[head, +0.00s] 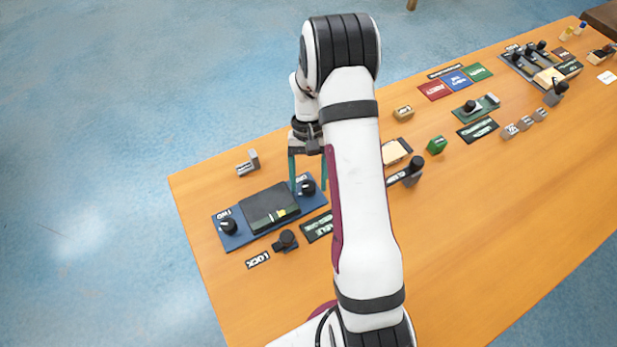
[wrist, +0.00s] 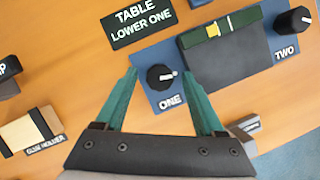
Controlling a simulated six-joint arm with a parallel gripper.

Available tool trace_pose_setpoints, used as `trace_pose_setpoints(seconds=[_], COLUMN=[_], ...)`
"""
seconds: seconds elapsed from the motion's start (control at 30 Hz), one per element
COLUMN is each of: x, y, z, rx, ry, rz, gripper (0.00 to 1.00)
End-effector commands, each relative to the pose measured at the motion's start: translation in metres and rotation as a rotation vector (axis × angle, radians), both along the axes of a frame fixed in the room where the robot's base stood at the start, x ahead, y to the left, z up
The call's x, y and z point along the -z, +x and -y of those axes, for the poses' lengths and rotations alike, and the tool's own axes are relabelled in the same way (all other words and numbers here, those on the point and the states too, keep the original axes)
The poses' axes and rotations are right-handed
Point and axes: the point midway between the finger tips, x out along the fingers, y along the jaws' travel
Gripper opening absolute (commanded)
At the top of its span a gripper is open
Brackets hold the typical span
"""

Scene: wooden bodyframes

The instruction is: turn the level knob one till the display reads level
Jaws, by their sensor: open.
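The level panel is a blue board (head: 240,239) with a dark box and two black knobs. Knob one (head: 308,187) is at its right end; in the wrist view, knob one (wrist: 160,76) sits beside the label ONE, a pale mark at its right edge. My gripper (wrist: 158,73) is open, its teal fingers on either side of knob one with visible gaps. In the head view my gripper (head: 308,188) points down there. The display (wrist: 220,24) is a green strip with a yellow bar and a pale mark; I cannot read whether it is level.
Knob two (wrist: 293,20) is at the panel's other end. A TABLE LOWER ONE sign (wrist: 141,22) lies beside the panel. A lock knob (head: 285,240) and a small grey block (head: 248,163) are nearby. My arm hides part of the table's middle.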

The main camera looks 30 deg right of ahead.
Motion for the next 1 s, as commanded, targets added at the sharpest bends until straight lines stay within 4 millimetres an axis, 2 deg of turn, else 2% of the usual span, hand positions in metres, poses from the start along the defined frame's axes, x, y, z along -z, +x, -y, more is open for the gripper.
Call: trace_pose_setpoints(seconds=[0.03,0.4,0.43,0.57,0.73,0.97,1.0], x=[-0.0001,-0.0005,-0.0006,-0.0006,-0.0008,-0.0008,-0.0009], y=[0.0001,0.0003,0.0004,0.0006,0.0015,0.0015,0.0016], z=[0.0001,0.0002,0.0002,-0.0002,-0.0019,-0.0015,-0.0014], rx=[0.000,0.000,0.000,-0.025,-0.282,-0.300,-0.299], ry=[0.000,0.000,0.000,-0.001,-0.001,0.000,-0.001], rz=[0.000,0.001,0.001,0.001,0.001,0.002,0.002], gripper=[0.69,0.03,0.00,0.00,0.00,0.00,0.45])
